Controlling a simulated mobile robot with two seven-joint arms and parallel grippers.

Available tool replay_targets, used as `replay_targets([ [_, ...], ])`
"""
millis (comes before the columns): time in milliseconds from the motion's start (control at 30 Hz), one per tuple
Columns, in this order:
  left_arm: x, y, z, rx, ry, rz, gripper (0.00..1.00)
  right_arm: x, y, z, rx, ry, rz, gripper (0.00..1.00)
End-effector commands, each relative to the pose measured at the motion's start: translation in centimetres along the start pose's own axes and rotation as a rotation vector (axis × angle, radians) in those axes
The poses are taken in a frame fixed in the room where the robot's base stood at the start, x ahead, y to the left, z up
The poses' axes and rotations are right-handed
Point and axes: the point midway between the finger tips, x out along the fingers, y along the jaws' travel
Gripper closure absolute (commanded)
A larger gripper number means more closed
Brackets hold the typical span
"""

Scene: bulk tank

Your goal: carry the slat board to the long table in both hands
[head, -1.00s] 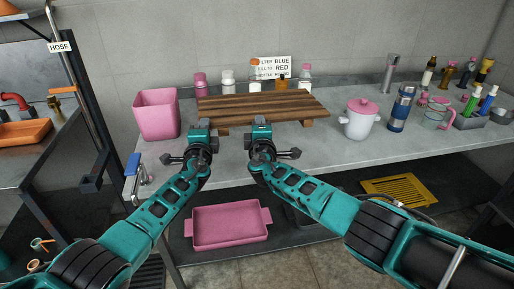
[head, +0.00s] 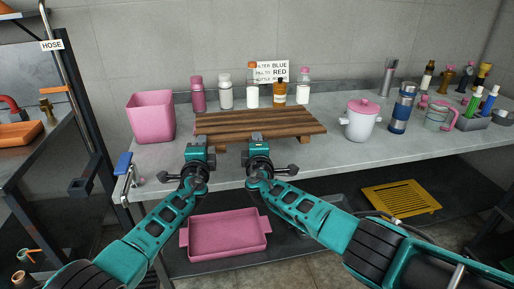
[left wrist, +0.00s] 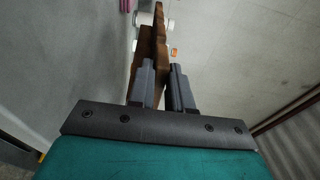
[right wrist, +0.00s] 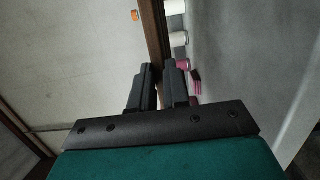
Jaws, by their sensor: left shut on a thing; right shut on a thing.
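The slat board (head: 262,123), brown wood with dark slats and short feet, is over the long table (head: 345,152), roughly level. I cannot tell whether its feet touch the top. My left gripper (head: 196,146) is shut on its near edge at the left end; my right gripper (head: 257,142) is shut on the same edge nearer the middle. The board's edge also shows between the fingers in the left wrist view (left wrist: 146,50) and in the right wrist view (right wrist: 154,40).
A pink bin (head: 151,118) stands left of the board, and a white pot with a pink lid (head: 361,120) stands to its right. Several bottles (head: 252,90) line the back. A blue flask (head: 402,110) and mugs stand further right. A pink tray (head: 226,235) lies below.

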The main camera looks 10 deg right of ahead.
Motion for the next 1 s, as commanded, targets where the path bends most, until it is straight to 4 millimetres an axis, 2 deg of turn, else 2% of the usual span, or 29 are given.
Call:
replay_targets([
  [167, 0.0, 0.7, 0.2, 0.000, -0.003, 0.002, 1.00, 0.1, 0.0, 0.0, 0.002, -0.002, 0.010, 1.00],
  [1000, 0.0, 5.0, 0.2, 0.000, -0.003, 0.002, 1.00, 0.1, -4.4, 0.0, 0.002, -0.002, 0.010, 1.00],
])
